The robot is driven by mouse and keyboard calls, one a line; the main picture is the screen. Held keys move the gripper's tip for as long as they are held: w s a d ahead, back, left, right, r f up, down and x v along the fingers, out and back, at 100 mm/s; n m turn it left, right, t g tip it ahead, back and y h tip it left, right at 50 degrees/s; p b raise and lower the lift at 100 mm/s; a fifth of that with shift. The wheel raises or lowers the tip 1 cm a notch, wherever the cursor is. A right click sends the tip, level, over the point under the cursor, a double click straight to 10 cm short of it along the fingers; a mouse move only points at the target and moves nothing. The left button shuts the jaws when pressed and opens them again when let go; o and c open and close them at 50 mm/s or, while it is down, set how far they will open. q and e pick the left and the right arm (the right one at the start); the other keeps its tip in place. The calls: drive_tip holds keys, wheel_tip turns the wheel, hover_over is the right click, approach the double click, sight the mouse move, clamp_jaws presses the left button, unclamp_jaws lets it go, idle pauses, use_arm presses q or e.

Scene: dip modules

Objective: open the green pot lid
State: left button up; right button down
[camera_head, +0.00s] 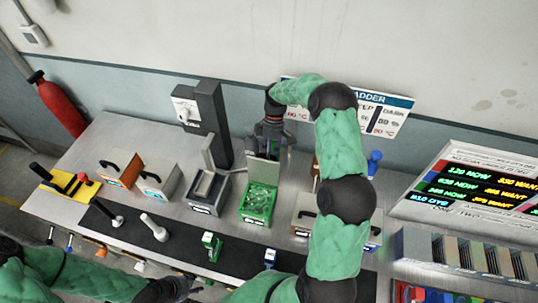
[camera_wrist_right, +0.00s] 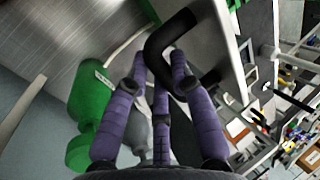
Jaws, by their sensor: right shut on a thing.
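The green pot (camera_head: 257,204) stands in the row of pots at the middle of the bench in the head view. Its top is open and its green inside shows. Its lid (camera_head: 262,172) stands raised as a grey panel behind the pot. My right gripper (camera_head: 268,148) is above and behind the pot, at the top of the lid. In the right wrist view, its purple fingers are closed on the black lid handle (camera_wrist_right: 158,46), beside the pale lid panel (camera_wrist_right: 228,45). My left gripper (camera_head: 168,291) is low at the bottom edge, its fingers not clear.
A black dispenser (camera_head: 210,125) rises behind. A dark strip (camera_head: 180,245) with small tools runs in front. A lit board (camera_head: 480,185) stands right.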

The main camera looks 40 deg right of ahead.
drive_tip(key=shift+s+a+f, duration=0.3)
drive_tip(key=shift+s+f, duration=0.05)
drive_tip(key=shift+f, duration=0.1)
drive_tip(key=c, duration=1.1)
unclamp_jaws()
drive_tip(key=shift+o, duration=0.2)
drive_tip(key=shift+w, duration=0.1)
drive_tip(key=shift+r, duration=0.2)
drive_tip(key=shift+w+d+r, duration=0.1)
drive_tip(key=v, duration=1.1)
drive_tip(key=shift+r, duration=0.3)
drive_tip(key=shift+d+f, duration=0.1)
